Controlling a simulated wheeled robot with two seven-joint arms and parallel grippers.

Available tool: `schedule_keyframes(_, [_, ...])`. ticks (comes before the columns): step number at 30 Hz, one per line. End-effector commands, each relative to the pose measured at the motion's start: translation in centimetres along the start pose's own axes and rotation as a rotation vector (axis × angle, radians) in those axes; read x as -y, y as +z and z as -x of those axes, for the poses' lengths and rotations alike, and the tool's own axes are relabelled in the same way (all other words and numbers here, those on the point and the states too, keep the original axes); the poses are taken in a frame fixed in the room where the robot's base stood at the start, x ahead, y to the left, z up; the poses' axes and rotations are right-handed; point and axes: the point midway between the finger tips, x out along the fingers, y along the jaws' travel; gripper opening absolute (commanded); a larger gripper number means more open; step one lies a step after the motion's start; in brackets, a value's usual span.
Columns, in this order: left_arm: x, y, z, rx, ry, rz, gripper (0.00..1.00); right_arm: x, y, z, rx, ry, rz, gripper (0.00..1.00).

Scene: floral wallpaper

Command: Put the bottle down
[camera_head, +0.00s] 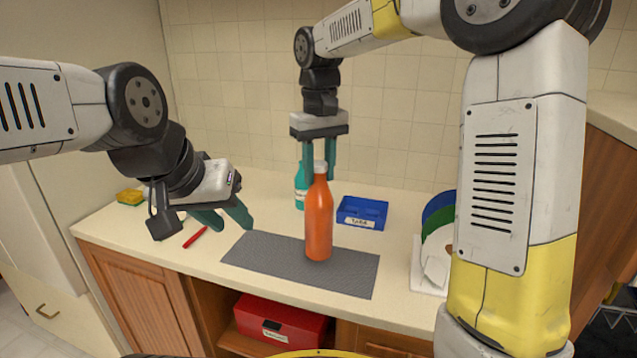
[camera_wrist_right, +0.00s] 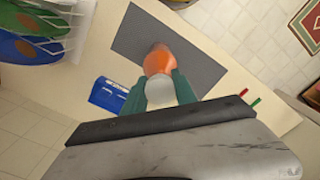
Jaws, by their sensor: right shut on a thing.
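An orange bottle (camera_head: 319,222) with a pale cap stands upright over the grey mat (camera_head: 262,252) on the counter. My right gripper (camera_head: 319,172) comes from above, with its fingers around the top of the bottle. In the right wrist view, the orange bottle (camera_wrist_right: 157,62) and its pale cap lie between the two green fingers (camera_wrist_right: 166,92). I cannot tell whether the base touches the mat. My left gripper (camera_head: 236,226) is open and empty above the counter, left of the mat.
A teal bottle (camera_head: 300,186) stands close behind the orange one, partly hidden. A blue labelled tray (camera_head: 362,213) sits behind right, and a rack with plates (camera_head: 437,228) at the right. A red pen (camera_head: 195,237) and a yellow sponge (camera_head: 130,196) lie left. The mat's left part is clear.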

Motion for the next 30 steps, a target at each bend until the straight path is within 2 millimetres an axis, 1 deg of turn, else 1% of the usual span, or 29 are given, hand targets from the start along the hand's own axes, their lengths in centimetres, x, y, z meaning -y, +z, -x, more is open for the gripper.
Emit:
schedule_keyframes(4, [0.0, 0.0, 0.0, 0.000, 0.000, 0.000, 0.36, -0.2, -0.8, -0.2, 0.000, 0.000, 0.000, 0.00])
schedule_keyframes(14, [0.0, 0.0, 0.0, 0.000, 0.000, 0.000, 0.36, -0.2, -0.6, -3.4, 0.002, 0.000, -0.001, 0.00])
schedule_keyframes(26, [0.0, 0.0, 0.0, 0.000, 0.000, 0.000, 0.36, -0.1, -0.6, -3.9, 0.000, 0.000, 0.000, 0.00])
schedule_keyframes(27, [0.0, 0.0, 0.0, 0.000, 0.000, 0.000, 0.36, -0.2, -0.6, -3.9, 0.001, 0.000, -0.001, 0.41])
schedule_keyframes(29, [0.0, 0.0, 0.0, 0.000, 0.000, 0.000, 0.36, -0.1, -0.6, -3.9, 0.001, 0.000, 0.000, 0.53])
schedule_keyframes(30, [0.0, 0.0, 0.0, 0.000, 0.000, 0.000, 0.36, -0.1, -0.6, -3.9, 0.001, 0.000, 0.000, 0.55])
